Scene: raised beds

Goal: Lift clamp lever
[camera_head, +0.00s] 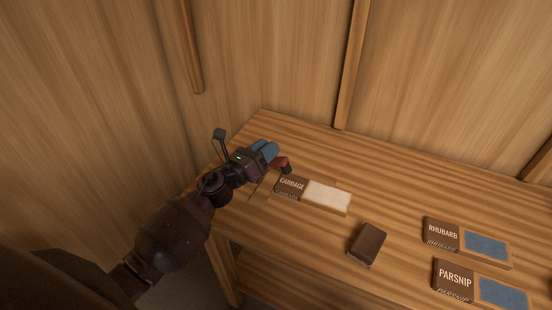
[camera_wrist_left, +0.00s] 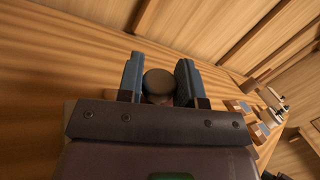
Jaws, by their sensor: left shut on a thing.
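The clamp lever (camera_head: 279,162) is a short reddish piece with a dark rounded end, at the left end of the wooden bench in the head view. My left gripper (camera_head: 265,150) has its blue fingers at it and is shut on it. In the left wrist view, a round brown knob (camera_wrist_left: 159,83) sits between the two blue fingers of my left gripper (camera_wrist_left: 160,78). The rest of the clamp is largely hidden behind the gripper, so I cannot tell how far the lever is raised. My right gripper does not show.
A CABBAGE block (camera_head: 327,197) with a pale panel lies just right of the lever. A dark brown block (camera_head: 368,243) lies nearer the front. RHUBARB (camera_head: 442,234) and PARSNIP (camera_head: 454,274) blocks with blue panels are at the right. Wooden walls (camera_head: 255,60) stand behind and left.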

